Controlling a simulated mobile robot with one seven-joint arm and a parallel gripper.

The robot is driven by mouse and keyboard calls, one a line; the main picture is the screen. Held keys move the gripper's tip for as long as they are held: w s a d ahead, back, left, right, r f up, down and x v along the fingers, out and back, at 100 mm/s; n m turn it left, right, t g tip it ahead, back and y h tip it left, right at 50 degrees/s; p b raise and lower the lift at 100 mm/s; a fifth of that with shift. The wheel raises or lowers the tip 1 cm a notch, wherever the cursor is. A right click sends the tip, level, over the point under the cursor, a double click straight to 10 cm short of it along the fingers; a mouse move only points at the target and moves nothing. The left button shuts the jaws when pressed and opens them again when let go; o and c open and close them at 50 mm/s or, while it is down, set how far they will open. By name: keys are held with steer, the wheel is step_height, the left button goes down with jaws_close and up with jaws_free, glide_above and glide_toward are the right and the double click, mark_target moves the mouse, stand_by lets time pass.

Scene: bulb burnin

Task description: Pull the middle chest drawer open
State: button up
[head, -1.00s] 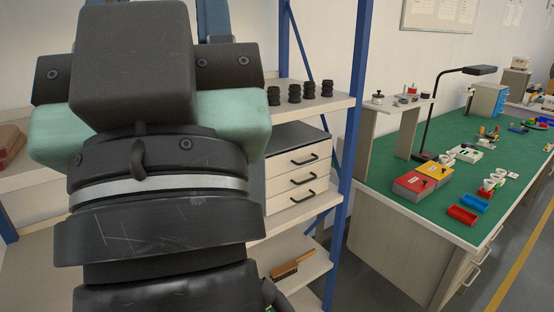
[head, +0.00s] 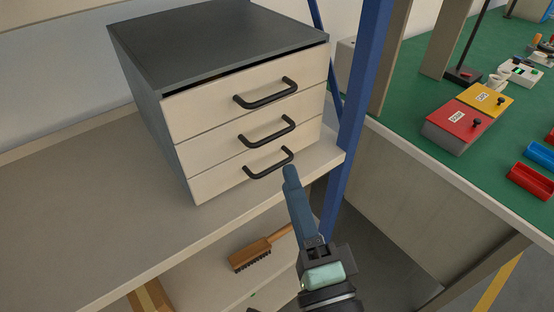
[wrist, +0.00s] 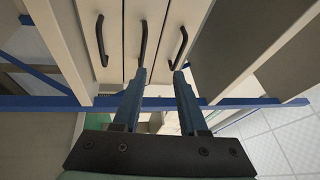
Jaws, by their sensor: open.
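The chest (head: 215,40) has a dark grey top and side and three cream drawers, all shut. The middle drawer (head: 220,143) has a black bar handle (head: 267,133), which also shows as the centre one of three in the wrist view (wrist: 143,42). My gripper (head: 291,172) is open and empty. In the head view its blue fingers point up, with the tips just below the right end of the bottom handle (head: 268,164). In the wrist view the fingers (wrist: 159,74) are apart, and the left tip overlaps the near end of the middle handle. Contact is unclear.
The chest stands on a beige shelf (head: 90,215) beside a blue upright (head: 362,100). A wooden brush (head: 250,254) lies on the lower shelf. A green-topped workbench (head: 415,140) with red and yellow boxes stands at the right.

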steer(key=w+a+f+m+p, duration=0.1)
steer(key=w+a+p, duration=0.1)
steer(key=w, duration=0.9)
steer(key=shift+m+p, duration=0.3)
steer(key=shift+p, duration=0.4)
steer(key=shift+f, duration=0.1)
steer(key=shift+c, duration=0.2)
jaws_close()
stand_by(0.6)
